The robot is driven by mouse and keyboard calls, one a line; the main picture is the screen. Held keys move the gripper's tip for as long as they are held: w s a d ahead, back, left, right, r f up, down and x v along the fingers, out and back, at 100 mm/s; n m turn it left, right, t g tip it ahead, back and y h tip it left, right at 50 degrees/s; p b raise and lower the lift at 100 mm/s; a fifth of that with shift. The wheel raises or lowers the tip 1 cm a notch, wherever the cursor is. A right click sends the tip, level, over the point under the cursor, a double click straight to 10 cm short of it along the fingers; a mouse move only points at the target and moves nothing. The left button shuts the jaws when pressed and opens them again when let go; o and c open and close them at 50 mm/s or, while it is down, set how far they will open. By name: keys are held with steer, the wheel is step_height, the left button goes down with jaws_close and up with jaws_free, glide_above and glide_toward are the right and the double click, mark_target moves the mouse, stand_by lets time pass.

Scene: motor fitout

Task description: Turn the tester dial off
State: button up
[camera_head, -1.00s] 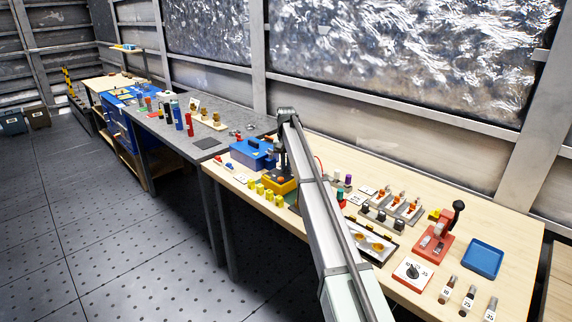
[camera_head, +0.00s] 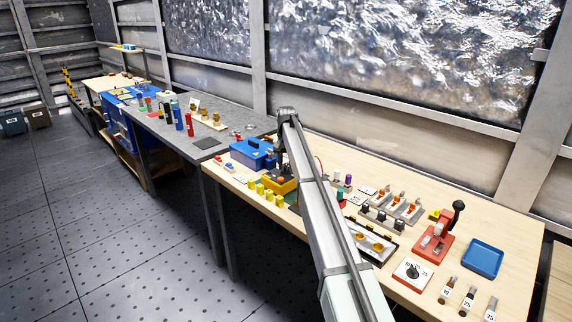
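A yellow box-shaped device (camera_head: 284,187), which looks like the tester, sits on the wooden bench just left of my arm. My gripper (camera_head: 281,172) points down over it, at or very close to its top. The fingers are small and dark, so I cannot tell whether they are open or shut, or touching a dial. The dial on the yellow device is hidden or too small to make out. A separate white plate (camera_head: 405,280) with a black knob (camera_head: 413,270) and printed numbers lies at the front right, away from my gripper.
A blue toolbox (camera_head: 250,153) stands left of the yellow device. Several yellow pieces (camera_head: 268,194) line the front edge. Right of my arm are a black-edged tray (camera_head: 371,242), a red press (camera_head: 433,243), a blue tray (camera_head: 482,259) and several numbered cylinders (camera_head: 468,298).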

mark_target(286, 166)
step_height(286, 166, up, 14)
stand_by(0.8)
steer(key=shift+f, duration=0.15)
